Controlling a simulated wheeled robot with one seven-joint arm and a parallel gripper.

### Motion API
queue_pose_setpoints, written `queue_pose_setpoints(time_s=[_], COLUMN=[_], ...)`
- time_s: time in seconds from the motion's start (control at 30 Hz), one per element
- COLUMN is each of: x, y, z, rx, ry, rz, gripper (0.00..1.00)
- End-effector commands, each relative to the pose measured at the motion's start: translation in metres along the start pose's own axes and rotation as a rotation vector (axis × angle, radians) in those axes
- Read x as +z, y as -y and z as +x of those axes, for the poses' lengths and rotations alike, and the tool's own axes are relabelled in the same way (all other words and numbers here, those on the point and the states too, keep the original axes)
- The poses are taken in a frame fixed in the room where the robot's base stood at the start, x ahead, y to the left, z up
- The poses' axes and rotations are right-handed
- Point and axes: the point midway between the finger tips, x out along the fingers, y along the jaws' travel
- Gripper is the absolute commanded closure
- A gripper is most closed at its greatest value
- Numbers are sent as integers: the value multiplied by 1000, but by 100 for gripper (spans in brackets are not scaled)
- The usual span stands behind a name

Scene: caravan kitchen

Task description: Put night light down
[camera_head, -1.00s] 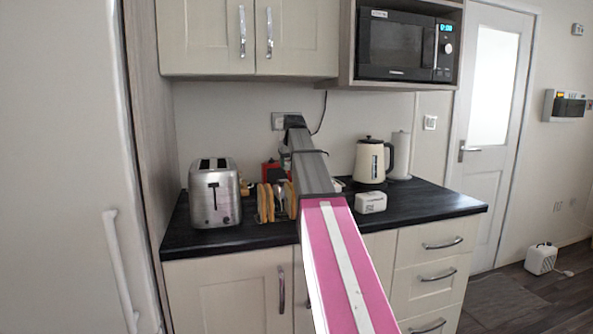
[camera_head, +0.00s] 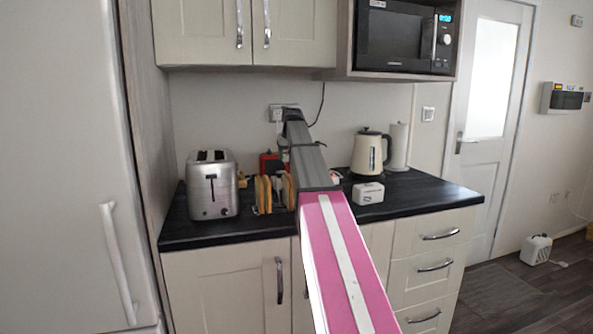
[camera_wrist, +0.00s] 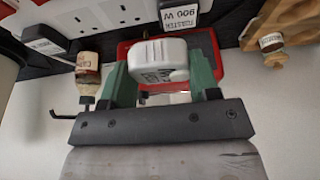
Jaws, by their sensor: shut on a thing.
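The night light, a small white rounded block with dark print (camera_wrist: 157,60), is between the two green fingers of my gripper (camera_wrist: 160,78) in the wrist view. My gripper is shut on it, and a red object (camera_wrist: 210,50) lies just behind it. In the head view my arm covers the gripper and the night light, so I cannot tell there how high they are. The arm reaches over the black worktop (camera_head: 420,195) towards the back wall.
A steel toaster (camera_head: 212,186) and a toast rack (camera_head: 263,195) stand left of my arm. A white box (camera_head: 368,192) and a cream kettle (camera_head: 370,153) stand to the right. The wrist view shows a small bottle (camera_wrist: 88,75) and a wooden piece (camera_wrist: 278,35) beside the fingers. The worktop's right end looks clear.

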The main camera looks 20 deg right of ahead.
Motion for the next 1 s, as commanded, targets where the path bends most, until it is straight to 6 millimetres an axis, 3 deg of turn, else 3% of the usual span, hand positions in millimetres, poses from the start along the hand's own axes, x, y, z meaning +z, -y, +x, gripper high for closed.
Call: queue_pose_setpoints(time_s=[0.1,0.3,0.47,0.7,1.0], x=[-3,-4,-1,11,12], y=[-22,-41,-43,-42,-42], z=[16,30,36,65,68], rx=[1,0,-1,0,0], ry=[0,0,0,1,-1], rz=[2,1,0,0,0], gripper=[68,68,68,68,68])
